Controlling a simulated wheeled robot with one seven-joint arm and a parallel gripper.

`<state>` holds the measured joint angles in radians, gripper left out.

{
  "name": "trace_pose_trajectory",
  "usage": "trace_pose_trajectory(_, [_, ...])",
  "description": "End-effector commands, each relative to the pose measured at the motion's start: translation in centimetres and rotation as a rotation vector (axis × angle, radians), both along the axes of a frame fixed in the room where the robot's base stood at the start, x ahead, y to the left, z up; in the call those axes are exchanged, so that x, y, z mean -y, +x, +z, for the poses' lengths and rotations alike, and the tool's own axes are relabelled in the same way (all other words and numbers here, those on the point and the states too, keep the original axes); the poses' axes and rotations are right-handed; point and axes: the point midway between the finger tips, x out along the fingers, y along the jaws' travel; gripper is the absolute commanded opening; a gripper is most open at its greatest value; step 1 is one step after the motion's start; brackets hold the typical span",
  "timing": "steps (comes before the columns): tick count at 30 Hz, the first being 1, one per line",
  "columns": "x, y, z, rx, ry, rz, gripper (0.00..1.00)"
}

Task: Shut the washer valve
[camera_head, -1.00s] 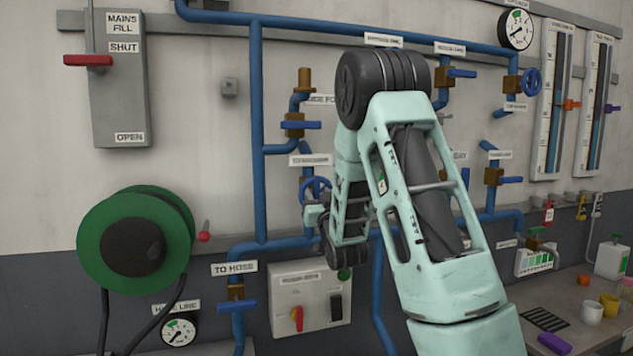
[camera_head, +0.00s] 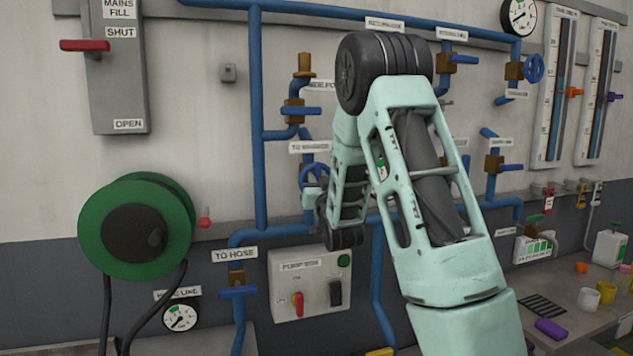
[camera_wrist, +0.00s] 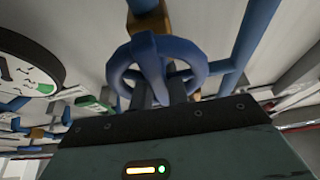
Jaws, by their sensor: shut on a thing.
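The washer valve's blue handwheel (camera_head: 313,175) is on the wall pipe, below a small label (camera_head: 309,147) that seems to read "TO WASHER". In the wrist view the handwheel (camera_wrist: 158,66) fills the upper middle, in front of a brass valve body (camera_wrist: 148,16). My gripper (camera_wrist: 163,92) is shut on the wheel, its dark fingers reaching up at the near part of the rim and spoke. In the head view my gripper (camera_head: 312,196) is small and partly hidden by my forearm and wrist. The valve's exact opening cannot be read.
Close by are a blue lever valve (camera_head: 300,111) above and the pump switch box (camera_head: 310,285) below. The hose reel (camera_head: 136,226) hangs left. A round gauge (camera_wrist: 25,68) is at the left of the wrist view. A bench (camera_head: 560,300) with cups stands right.

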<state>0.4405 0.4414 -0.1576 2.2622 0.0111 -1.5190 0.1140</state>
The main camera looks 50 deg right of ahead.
Motion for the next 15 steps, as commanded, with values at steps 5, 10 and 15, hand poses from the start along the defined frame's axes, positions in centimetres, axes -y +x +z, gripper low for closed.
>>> trace_pose_trajectory(5, [0.02, -0.11, -0.58, 0.056, 0.081, 0.000, 0.00])
trace_pose_trajectory(10, [0.08, -0.15, -0.76, 0.133, 0.199, 0.002, 0.00])
trace_pose_trajectory(15, [0.24, -0.25, -0.83, 0.217, 0.338, 0.002, 0.00])
